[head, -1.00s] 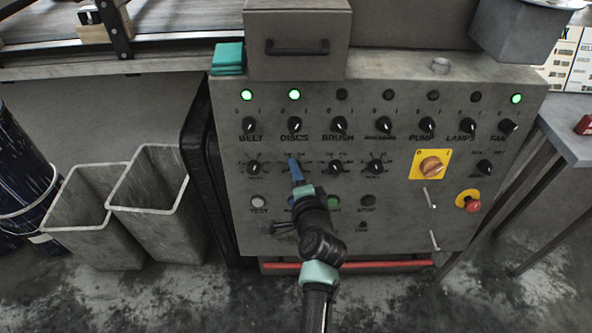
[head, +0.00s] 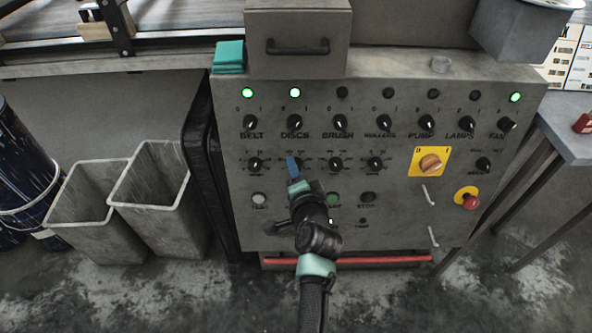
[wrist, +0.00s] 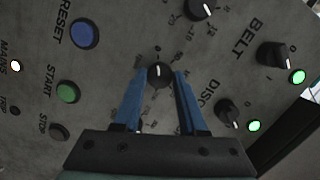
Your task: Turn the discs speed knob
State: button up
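The control panel (head: 392,215) faces me. The discs speed knob (wrist: 159,73) is a round black knob with a white pointer. In the wrist view it sits between my two blue fingertips, and its pointer is roughly upright in the picture, square to the closing direction. My gripper (head: 293,163) covers this knob in the head view, below the discs switch (head: 295,124). The fingers (wrist: 161,76) lie close against both sides of the knob and look shut on it. The discs switch also shows in the wrist view (wrist: 227,112), right of the fingers.
The belt speed knob (head: 254,164) and brush speed knob (head: 336,164) flank my gripper. The reset button (wrist: 85,33) and start button (wrist: 68,92) are left in the wrist view. A grey box (head: 298,45) juts out above. Grey bins (head: 160,215) stand left.

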jog(key=o, duration=0.4)
jog(key=p+v, duration=0.4)
jog(key=v, duration=0.9)
jog(key=shift+d+f, duration=0.1)
